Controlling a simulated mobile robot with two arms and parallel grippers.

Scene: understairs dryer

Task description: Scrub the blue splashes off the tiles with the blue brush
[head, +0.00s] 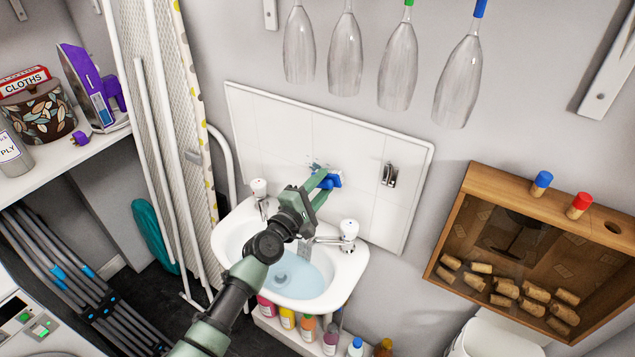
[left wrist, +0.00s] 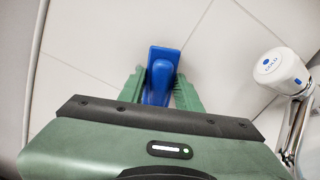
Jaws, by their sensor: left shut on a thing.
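My left gripper (head: 324,184) is shut on the blue brush (head: 333,181) and holds it at the white tiles (head: 275,130) above the basin. In the left wrist view the blue brush (left wrist: 164,60) sits between the two green fingers, its wide flat end towards the tiles. I cannot tell for sure whether it touches them. Small blue splashes (head: 315,167) show on the tiles just left of and above the brush. Part of them may be hidden behind the brush and gripper. No splash shows in the left wrist view. My right gripper is in neither view.
The basin (head: 352,268) holds pale blue water, with a tap (head: 348,235) on the right and another (head: 259,188) on the left. A metal fitting (head: 389,175) is on the tiles to the right. Glasses (head: 398,70) hang above. A wooden cork box (head: 545,225) is at right.

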